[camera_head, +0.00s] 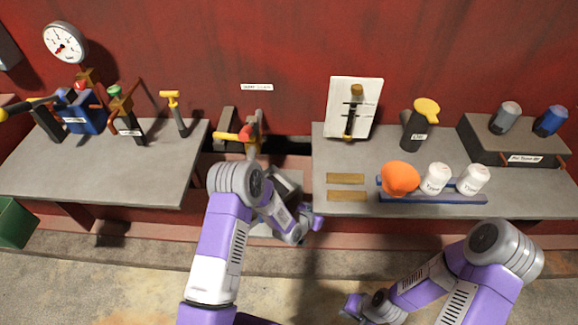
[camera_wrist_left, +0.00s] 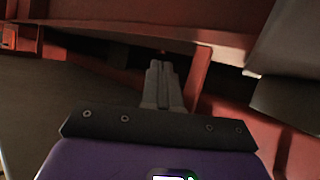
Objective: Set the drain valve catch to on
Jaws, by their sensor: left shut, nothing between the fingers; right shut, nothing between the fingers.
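A lever with a red and yellow handle (camera_head: 240,136) stands in the gap between the two benches, below a small white label (camera_head: 257,87) whose text I cannot read clearly. It may be the drain valve; I cannot make out its catch or the catch's setting. My left arm reaches into this gap, and its elbow and forearm cover part of it. In the left wrist view my left gripper (camera_wrist_left: 161,68) is shut and empty, pointing toward a dark opening under a red ledge (camera_wrist_left: 130,30). My right gripper (camera_head: 352,306) is shut and empty, low in front of the right bench.
The left bench (camera_head: 150,165) carries several levers. The right bench (camera_head: 530,203) carries a white panel (camera_head: 365,95) with a vertical lever, a yellow-topped lever (camera_head: 425,108), an orange knob (camera_head: 399,178) and two white cups. A green bin (camera_head: 14,222) stands at far left. Floor in front is clear.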

